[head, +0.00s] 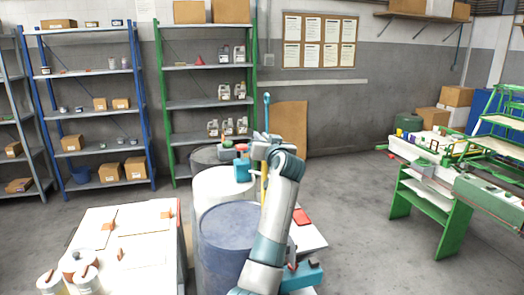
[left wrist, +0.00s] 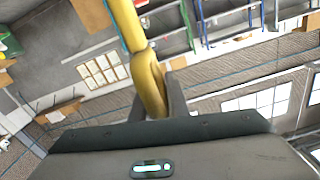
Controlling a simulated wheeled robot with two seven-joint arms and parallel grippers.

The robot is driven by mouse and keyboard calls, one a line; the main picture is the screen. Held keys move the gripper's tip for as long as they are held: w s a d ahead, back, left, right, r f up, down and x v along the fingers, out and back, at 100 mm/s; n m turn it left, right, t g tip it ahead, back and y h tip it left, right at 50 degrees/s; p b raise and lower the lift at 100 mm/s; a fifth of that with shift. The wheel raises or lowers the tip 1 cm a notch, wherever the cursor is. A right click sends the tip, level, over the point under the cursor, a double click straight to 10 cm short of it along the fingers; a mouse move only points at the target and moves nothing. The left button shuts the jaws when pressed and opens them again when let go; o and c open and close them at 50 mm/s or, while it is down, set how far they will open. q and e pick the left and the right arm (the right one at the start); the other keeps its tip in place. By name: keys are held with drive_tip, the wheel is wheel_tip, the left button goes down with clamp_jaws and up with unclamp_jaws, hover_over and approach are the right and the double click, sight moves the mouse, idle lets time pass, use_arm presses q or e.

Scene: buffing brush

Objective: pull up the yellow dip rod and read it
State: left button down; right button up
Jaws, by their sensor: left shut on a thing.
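The yellow dip rod (head: 263,188) shows as a short upright piece beside the drums in the head view, partly hidden by my left arm. In the left wrist view the rod (left wrist: 127,25) runs to the top edge, with its thick yellow loop end (left wrist: 150,85) between the dark fingers. My left gripper (left wrist: 157,98) is shut on that loop end. In the head view my own wrist hides the grip. No marks on the rod can be read. My right gripper is not identifiable in either view.
A blue drum (head: 228,240) and a pale drum (head: 212,185) stand just left of my arm. A white-topped table (head: 130,235) with containers is at the lower left. A green bench (head: 430,205) stands right, with open floor (head: 360,210) before it.

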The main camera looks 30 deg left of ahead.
use_arm(q)
drive_tip(key=shift+r, duration=0.85)
drive_tip(key=c, duration=1.8)
unclamp_jaws()
drive_tip(key=shift+a, duration=0.1)
drive_tip(key=shift+o, duration=0.2)
drive_tip(key=shift+s+f, duration=0.1)
